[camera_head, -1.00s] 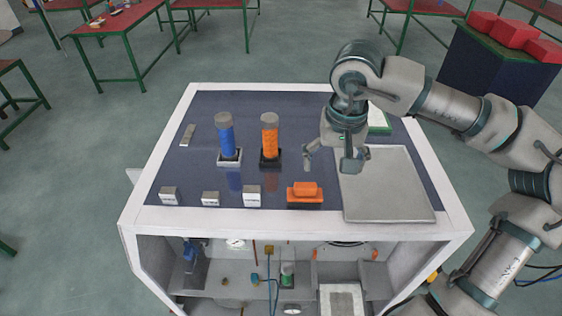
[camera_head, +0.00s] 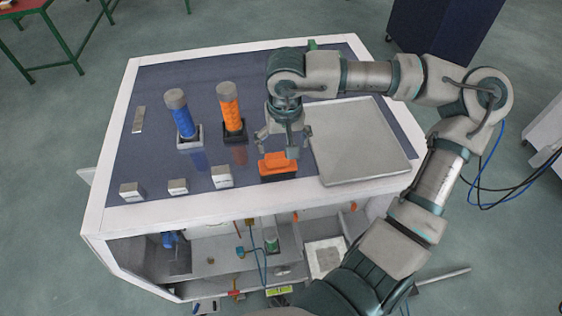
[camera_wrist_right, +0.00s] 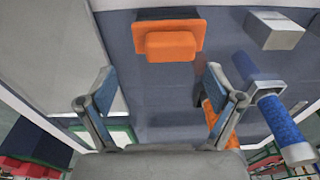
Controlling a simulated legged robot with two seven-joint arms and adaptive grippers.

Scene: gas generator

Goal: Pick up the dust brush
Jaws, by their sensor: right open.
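An orange block on a wider orange base with a dark underside (camera_head: 278,167), which may be the dust brush, lies near the table's front edge. My right gripper (camera_head: 279,143) is open and empty, above the table just behind this block. In the right wrist view the block (camera_wrist_right: 170,42) lies beyond the open fingertips (camera_wrist_right: 161,84), roughly centred between them and apart from them. My left gripper is out of view.
A flat grey tray (camera_head: 360,145) lies right of the block. Several small labelled blocks (camera_head: 178,187) line the front left. A small flat grey piece (camera_head: 139,119) lies at far left. The white table rim (camera_head: 150,212) borders the surface, with open shelves below.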

